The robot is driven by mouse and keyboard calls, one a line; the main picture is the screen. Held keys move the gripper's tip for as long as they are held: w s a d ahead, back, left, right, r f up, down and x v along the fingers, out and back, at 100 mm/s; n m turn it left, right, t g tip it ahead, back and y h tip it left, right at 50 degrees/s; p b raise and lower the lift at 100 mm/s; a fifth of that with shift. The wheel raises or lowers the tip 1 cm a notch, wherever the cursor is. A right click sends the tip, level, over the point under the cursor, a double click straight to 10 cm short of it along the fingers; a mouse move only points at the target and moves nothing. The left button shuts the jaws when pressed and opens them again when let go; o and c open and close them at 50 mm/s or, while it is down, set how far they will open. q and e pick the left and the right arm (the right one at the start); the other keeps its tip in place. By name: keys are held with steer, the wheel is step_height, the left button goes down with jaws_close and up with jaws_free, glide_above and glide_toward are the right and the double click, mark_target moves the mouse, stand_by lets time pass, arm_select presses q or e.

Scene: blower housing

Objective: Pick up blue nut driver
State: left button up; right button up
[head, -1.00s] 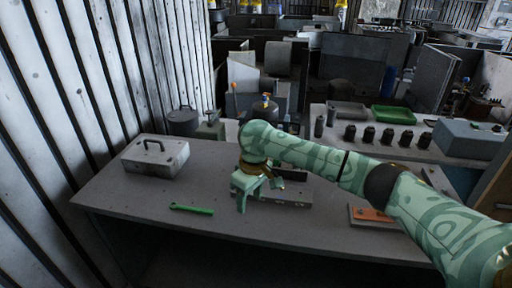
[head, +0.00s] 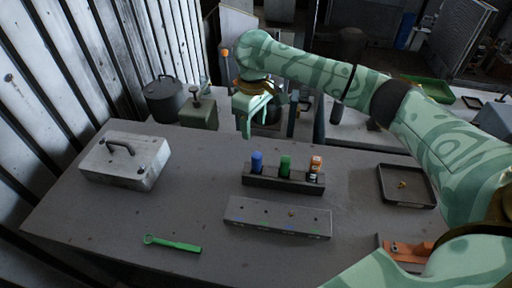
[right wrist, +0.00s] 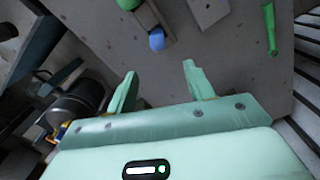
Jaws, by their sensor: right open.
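The blue nut driver (head: 257,163) stands upright at the left end of a dark rack (head: 283,181), with its handle showing and its lower part hidden in the rack. A green-handled driver (head: 285,166) and an orange-and-white one (head: 315,166) stand in the same rack. My right gripper (head: 263,118) is open and empty, above and behind the rack at the table's far edge. In the right wrist view the blue handle (right wrist: 157,40) lies beyond the gap between the open fingertips (right wrist: 160,72), apart from them. My left gripper is out of view.
A grey block with holes (head: 278,217) lies in front of the rack. A green wrench (head: 173,244) lies front left, a grey metal box (head: 125,161) back left. A dark tray (head: 407,187) and an orange part (head: 407,250) are at right. Pots stand behind the table.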

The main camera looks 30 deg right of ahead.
mark_target(255, 154)
step_height(255, 154, down, 10)
steer(key=b, duration=0.4)
steer(key=shift+f+b, duration=0.15)
steer(key=shift+b, duration=0.15)
steer(key=shift+f, duration=0.4)
steer(key=shift+s+f+b, duration=0.1)
steer(key=shift+f+b, duration=0.25)
steer(key=shift+b, duration=0.05)
steer(key=f+b, duration=0.2)
steer(key=f, duration=0.2)
steer(key=shift+s+d+f+b, duration=0.1)
steer(key=shift+d+f+b, duration=0.2)
steer(key=shift+d+b, duration=0.1)
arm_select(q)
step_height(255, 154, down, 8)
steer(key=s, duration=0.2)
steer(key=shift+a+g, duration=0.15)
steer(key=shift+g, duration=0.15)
arm_select(e)
steer(key=shift+a+r, duration=0.1)
steer(key=shift+r, duration=0.05)
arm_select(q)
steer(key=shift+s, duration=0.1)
arm_select(e)
jaws_close()
